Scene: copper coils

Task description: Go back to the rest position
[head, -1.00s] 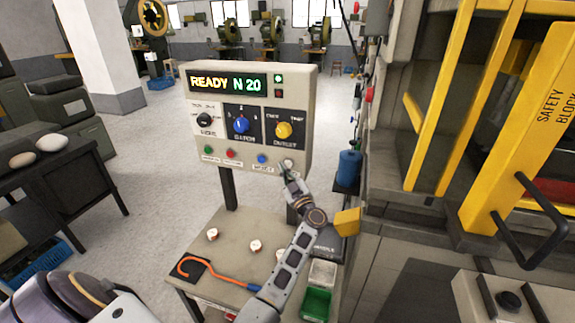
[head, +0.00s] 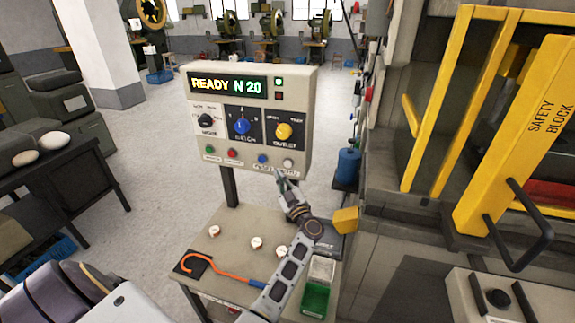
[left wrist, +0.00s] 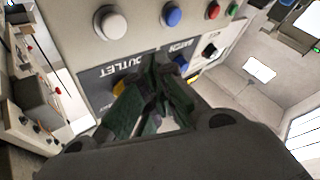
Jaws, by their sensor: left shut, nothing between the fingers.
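My left gripper (head: 282,176) is shut and empty, just below the lower edge of the control panel (head: 180,120) in the head view. In the left wrist view its closed fingers (left wrist: 152,85) show in front of the panel face, with the white button (left wrist: 110,22) and blue button (left wrist: 172,15) beyond them. The panel display reads READY N 20. In the head view the white button (head: 289,163) is uncovered, a little above the fingertips. My right gripper is not in view.
Below stands a small table (head: 225,240) with white-and-copper pieces (head: 257,243), an orange hooked tool (head: 225,272) and a green bin (head: 316,297). A press with a yellow safety block (head: 520,130) fills the right side. Grey floor (head: 150,180) is open at left.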

